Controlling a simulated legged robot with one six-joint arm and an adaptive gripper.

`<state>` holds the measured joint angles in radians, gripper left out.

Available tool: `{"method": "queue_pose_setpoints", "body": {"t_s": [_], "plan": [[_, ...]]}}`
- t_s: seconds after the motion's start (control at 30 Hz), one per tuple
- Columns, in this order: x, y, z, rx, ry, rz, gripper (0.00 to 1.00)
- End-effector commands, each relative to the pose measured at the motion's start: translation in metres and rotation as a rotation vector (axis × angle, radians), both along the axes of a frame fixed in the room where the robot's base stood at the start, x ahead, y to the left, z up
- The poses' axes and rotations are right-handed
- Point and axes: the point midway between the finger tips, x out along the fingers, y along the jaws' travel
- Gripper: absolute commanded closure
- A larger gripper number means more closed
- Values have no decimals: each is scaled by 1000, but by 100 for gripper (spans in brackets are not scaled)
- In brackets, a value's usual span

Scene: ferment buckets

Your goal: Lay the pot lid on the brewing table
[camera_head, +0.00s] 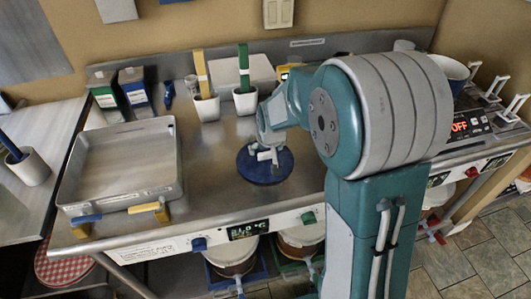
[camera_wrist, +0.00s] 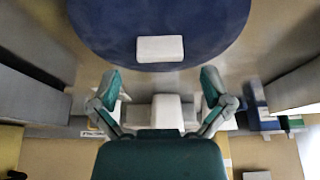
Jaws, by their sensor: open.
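The pot lid (camera_head: 262,171) is a round, dark blue disc. It appears to lie flat on the metal brewing table (camera_head: 215,185), near the middle front. In the wrist view the lid (camera_wrist: 105,28) fills the top, with its white block handle (camera_wrist: 160,49) in full view. My gripper (camera_wrist: 160,82) is open and empty, its two fingers spread wide. The handle lies beyond the fingertips, not between them. In the head view my gripper (camera_head: 267,152) is above the lid and hides part of it, including most of the handle.
A metal tray (camera_head: 120,165) with blue and yellow handles sits left. White pots (camera_head: 207,108) with yellow and green upright items, and two cartons (camera_head: 135,90), stand behind. Buckets (camera_head: 230,255) are below the table. My arm hides much of the right side. The table left of the lid is clear.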

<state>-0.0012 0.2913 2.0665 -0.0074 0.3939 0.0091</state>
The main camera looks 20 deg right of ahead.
Motion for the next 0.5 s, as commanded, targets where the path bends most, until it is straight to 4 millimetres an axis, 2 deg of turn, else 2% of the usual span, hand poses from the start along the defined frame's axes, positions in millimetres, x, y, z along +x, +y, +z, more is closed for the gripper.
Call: {"method": "queue_pose_setpoints", "body": {"t_s": [0.03, 0.3, 0.5], "plan": [[-3, 0, 11, 0, -6, 0, 1], [-23, 0, 59, 0, -5, 0, 1], [-33, 0, 80, 0, -1, 0, 1]]}}
